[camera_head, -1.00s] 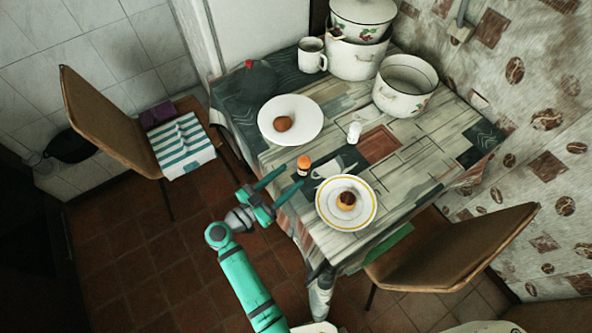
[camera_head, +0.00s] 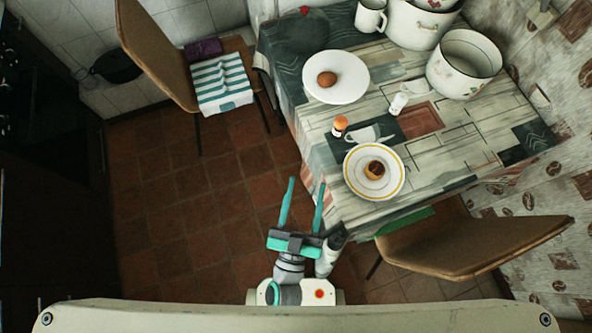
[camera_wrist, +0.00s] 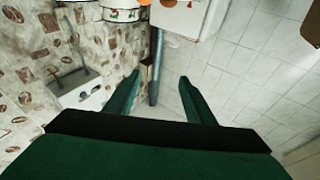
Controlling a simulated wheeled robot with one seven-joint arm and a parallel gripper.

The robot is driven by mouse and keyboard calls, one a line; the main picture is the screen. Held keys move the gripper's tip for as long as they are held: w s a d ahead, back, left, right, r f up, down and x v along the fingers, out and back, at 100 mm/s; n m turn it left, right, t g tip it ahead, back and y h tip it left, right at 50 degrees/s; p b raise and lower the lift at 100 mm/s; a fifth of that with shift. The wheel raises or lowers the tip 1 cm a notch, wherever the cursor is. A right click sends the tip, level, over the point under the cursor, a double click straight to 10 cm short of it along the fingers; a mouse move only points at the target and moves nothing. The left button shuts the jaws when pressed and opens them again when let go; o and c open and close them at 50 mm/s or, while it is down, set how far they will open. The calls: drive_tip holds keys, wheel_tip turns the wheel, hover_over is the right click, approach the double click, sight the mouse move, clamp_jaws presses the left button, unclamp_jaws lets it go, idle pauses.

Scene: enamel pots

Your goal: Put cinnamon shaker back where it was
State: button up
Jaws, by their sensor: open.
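A small shaker (camera_head: 339,127) with an orange cap stands upright on the table near its left edge, beside a cup print on the cloth; its label is too small to read. A white shaker (camera_head: 398,103) stands farther right on the table. My gripper (camera_head: 306,184) is open and empty, off the table's near left corner and clear of both shakers. In the wrist view its two fingers (camera_wrist: 158,78) are apart with nothing between them; neither shaker can be made out there.
The table (camera_head: 470,140) holds a yellow-rimmed plate (camera_head: 355,182) with a pastry, a white plate (camera_head: 350,90) with a brown item, a mug (camera_head: 369,17) and enamel pots (camera_head: 464,64). Chairs stand left (camera_head: 155,50) and right (camera_head: 470,245). Floor left of my gripper is clear.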

drive_tip(key=s+a+f+n+g+y, duration=0.2)
drive_tip(key=s+g+y, duration=0.2)
drive_tip(key=s, duration=0.6)
drive_tip(key=shift+s+f+n+g, duration=0.2)
drive_tip(key=shift+s+n+g, duration=0.2)
drive_tip(key=shift+g, duration=0.4)
